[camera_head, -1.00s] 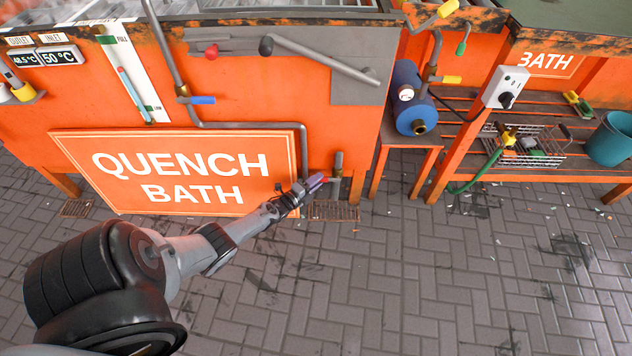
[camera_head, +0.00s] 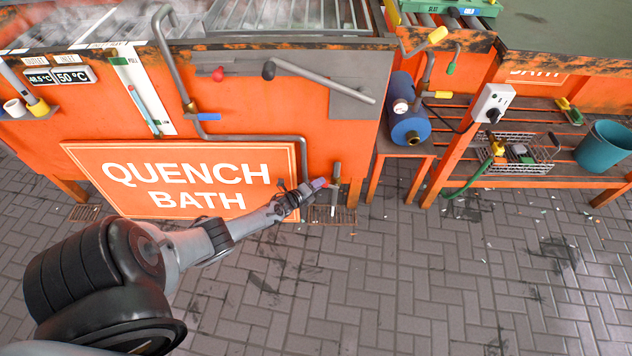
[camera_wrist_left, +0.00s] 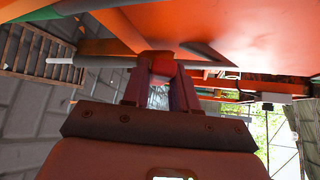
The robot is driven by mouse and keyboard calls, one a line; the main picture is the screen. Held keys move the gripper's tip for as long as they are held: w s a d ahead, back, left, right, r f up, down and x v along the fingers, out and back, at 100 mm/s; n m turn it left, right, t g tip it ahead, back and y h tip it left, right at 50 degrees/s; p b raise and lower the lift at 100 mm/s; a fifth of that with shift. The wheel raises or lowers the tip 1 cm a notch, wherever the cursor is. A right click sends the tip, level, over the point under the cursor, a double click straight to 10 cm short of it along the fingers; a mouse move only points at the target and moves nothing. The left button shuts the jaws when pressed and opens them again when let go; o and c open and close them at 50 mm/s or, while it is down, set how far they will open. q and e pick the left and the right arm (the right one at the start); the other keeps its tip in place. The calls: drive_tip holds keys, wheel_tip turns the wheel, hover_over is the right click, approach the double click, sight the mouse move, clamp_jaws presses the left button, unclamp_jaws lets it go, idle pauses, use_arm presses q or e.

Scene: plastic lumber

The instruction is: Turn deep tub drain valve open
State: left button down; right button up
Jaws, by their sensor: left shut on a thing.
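The deep tub (camera_head: 345,140) is the orange quench bath with a grey drain pipe (camera_head: 337,172) at its lower right. My left gripper (camera_head: 318,184) is at this pipe, low on the tub front. In the left wrist view its two fingers (camera_wrist_left: 160,84) are closed around the red valve handle (camera_wrist_left: 158,64), beside the grey pipe. A thin pale strip (camera_wrist_left: 62,61) extends from the pipe's end toward the floor grate; I cannot tell surely whether it is water. The fingers hide most of the handle in the head view. My right gripper is not in view.
A floor grate (camera_head: 345,215) lies below the drain. A large QUENCH BATH sign (camera_head: 185,180) leans at the tub front, left of the drain. An orange bench with a blue cylinder (camera_head: 408,122) stands right. The paved floor (camera_head: 400,280) in front is clear.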

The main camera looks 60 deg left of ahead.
use_arm(q)
drive_tip(key=shift+w+d+r+m+g+p, duration=0.2)
drive_tip(key=shift+r+m+g+p, duration=0.25)
drive_tip(key=shift+p, duration=0.35)
drive_tip(key=shift+w+d+r+m+g+p, duration=0.1)
drive_tip(key=shift+w+r+m+g+p, duration=0.35)
drive_tip(key=shift+p, duration=0.3)
drive_tip(key=shift+s, duration=0.15)
drive_tip(key=c, duration=1)
unclamp_jaws()
drive_tip(key=shift+o, duration=0.2)
drive_tip(key=p+v, duration=0.8)
drive_tip(key=v, duration=0.3)
drive_tip(key=shift+d, duration=0.2)
